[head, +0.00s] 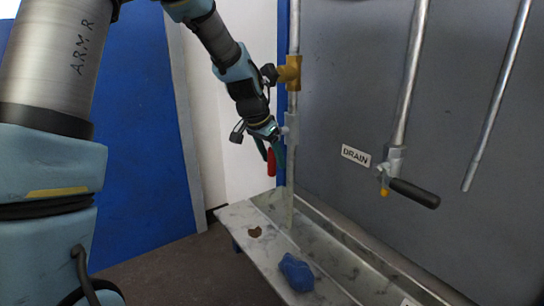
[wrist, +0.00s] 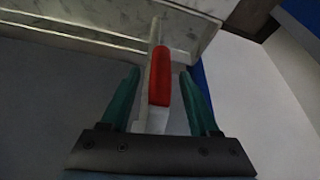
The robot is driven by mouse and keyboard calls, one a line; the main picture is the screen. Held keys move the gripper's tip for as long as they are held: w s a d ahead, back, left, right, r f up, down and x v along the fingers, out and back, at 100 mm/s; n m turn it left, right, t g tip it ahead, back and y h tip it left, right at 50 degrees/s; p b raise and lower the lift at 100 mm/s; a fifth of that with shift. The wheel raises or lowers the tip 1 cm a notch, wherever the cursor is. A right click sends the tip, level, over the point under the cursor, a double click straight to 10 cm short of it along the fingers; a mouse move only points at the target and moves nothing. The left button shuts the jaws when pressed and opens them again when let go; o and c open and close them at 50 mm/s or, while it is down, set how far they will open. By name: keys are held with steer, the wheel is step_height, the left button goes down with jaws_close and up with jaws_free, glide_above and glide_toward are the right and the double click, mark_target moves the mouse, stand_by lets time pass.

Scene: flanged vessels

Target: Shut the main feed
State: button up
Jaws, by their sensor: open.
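A valve with a red lever handle (head: 271,164) sits on the left vertical pipe (head: 293,40), below a brass fitting (head: 289,73). The red handle points down, roughly along the pipe. No label for this valve shows. My gripper (head: 273,156) is at the red handle and hides part of the valve body. In the wrist view the red handle (wrist: 160,82) lies between the two teal fingers of my gripper (wrist: 159,75). The fingers are open, with a gap on each side of the handle.
A second valve with a black handle (head: 414,193) stands on another pipe at the right, beside a DRAIN label (head: 355,156). A marble-look ledge (head: 240,215) runs below, with a blue crumpled lump (head: 296,272) and a brown patch (head: 255,231) on it. A grey panel stands behind the pipes.

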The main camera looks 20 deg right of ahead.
steer(key=shift+f, duration=0.1)
jaws_close()
stand_by(0.5)
stand_by(0.9)
